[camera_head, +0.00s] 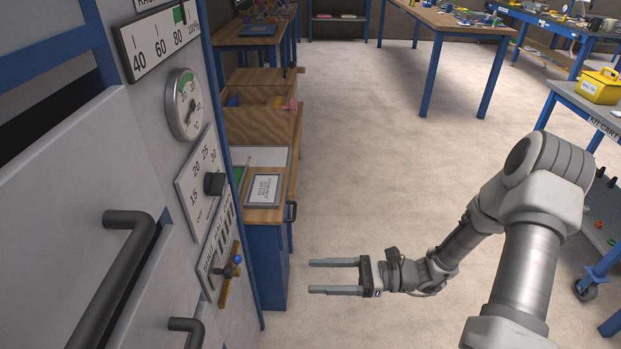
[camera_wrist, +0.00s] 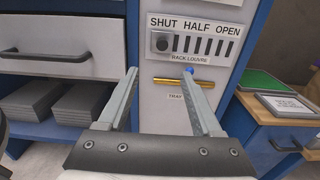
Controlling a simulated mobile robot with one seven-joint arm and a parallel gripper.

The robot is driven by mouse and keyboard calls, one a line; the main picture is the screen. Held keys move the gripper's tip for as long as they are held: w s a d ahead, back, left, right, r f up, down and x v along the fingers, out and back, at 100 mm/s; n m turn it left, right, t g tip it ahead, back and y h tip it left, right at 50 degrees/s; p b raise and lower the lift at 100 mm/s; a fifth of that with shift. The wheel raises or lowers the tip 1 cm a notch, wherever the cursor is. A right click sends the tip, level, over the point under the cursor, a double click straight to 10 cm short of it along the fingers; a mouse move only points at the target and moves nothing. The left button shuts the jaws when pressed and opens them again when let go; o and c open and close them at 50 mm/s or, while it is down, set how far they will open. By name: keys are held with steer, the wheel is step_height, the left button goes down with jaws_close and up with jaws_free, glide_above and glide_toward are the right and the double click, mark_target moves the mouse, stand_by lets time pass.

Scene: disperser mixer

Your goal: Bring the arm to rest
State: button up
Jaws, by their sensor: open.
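My gripper (camera_head: 334,276) is at the end of my arm, in the lower middle of the head view. Its two fingers are parallel, spread apart and empty, and point left toward the grey cabinet (camera_head: 100,190). Open floor shows around the fingers, and they appear apart from the cabinet front. In the wrist view the open fingers (camera_wrist: 160,100) frame a brass bar (camera_wrist: 178,82) with a blue knob (camera_wrist: 189,72), below a slider panel (camera_wrist: 192,40) marked SHUT, HALF, OPEN. The slider's black knob is at the SHUT end.
The cabinet carries dark handles (camera_head: 125,219), a round gauge (camera_head: 185,104) and a dial plate (camera_head: 203,181). A wooden bench (camera_head: 285,215) with a framed card (camera_head: 264,189) stands beyond it. A cart (camera_head: 585,100) with a yellow box (camera_head: 599,86) is at right. Middle floor is clear.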

steer(key=s+d+r+n+t+h, duration=0.1)
steer(key=s+d+r+n+h, duration=0.25)
steer(key=r+n+h, duration=0.35)
steer(key=s+d+r+n+t+h, duration=0.2)
steer(key=s+r+n+h, duration=0.3)
steer(key=r, duration=0.4)
steer(key=s+d+r+n+t+h, duration=0.1)
steer(key=s+d+r+n+h, duration=0.2)
steer(key=s+r+n+h, duration=0.35)
step_height(320, 180, up, 16)
steer(key=w+p, duration=0.1)
steer(key=p, duration=1.3)
steer(key=shift+w+f+p, duration=0.15)
steer(key=shift+w+p, duration=0.15)
steer(key=shift+w, duration=0.05)
steer(key=shift+n+y, duration=0.25)
